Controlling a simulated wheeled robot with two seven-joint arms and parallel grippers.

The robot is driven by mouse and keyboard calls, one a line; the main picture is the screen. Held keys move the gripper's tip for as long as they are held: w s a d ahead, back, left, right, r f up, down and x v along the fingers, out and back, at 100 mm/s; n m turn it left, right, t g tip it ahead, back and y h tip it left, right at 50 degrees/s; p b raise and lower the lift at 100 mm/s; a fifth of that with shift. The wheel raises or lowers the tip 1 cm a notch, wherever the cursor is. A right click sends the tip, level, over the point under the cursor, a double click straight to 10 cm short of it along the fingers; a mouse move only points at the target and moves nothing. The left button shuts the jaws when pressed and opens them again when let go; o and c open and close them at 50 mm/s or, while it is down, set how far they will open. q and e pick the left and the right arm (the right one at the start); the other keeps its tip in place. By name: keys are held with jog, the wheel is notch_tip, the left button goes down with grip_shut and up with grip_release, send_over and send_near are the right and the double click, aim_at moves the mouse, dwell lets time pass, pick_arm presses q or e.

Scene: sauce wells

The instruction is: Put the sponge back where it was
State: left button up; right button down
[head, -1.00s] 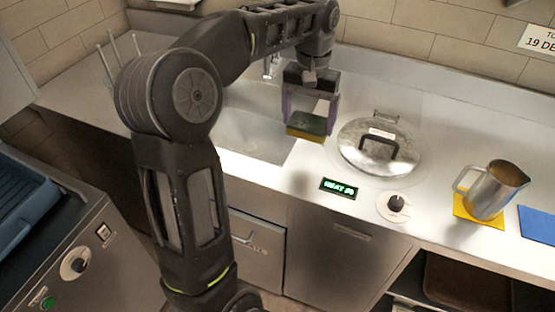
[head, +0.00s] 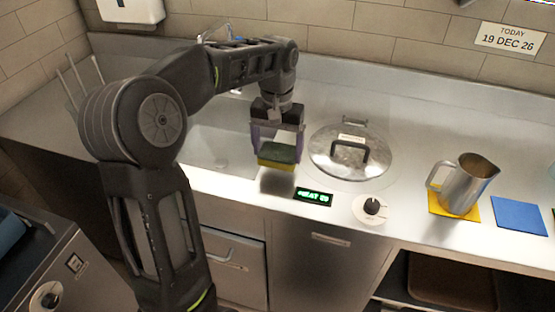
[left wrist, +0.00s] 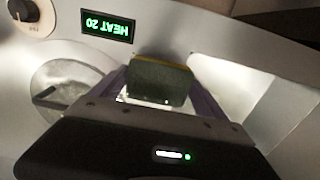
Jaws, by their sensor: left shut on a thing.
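A sponge (head: 277,156), dark green on top and yellow below, is between the fingers of my left gripper (head: 278,143). The gripper is shut on it and holds it over the counter, just right of the sink (head: 215,150). A dark shadow lies on the steel below the sponge, so it seems to be a little above the surface. The left wrist view also shows the sponge (left wrist: 160,82) between the purple fingers. My right gripper is not in view.
A lidded round pot well (head: 350,152) is to the right of the sponge. A "HEAT 20" display (head: 313,195) and a knob (head: 372,206) are near the front edge. A steel pitcher (head: 465,187) stands on a yellow mat (head: 437,207), beside a blue mat (head: 519,215).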

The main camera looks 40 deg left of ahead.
aim_at(277, 153)
pick_arm(q)
jog(key=shift+f, duration=0.1)
notch_tip(277, 153, down, 3)
jog(key=shift+r, duration=0.1)
jog(key=shift+f, duration=0.4)
jog(key=shift+f, duration=0.15)
jog(key=o, duration=1.3)
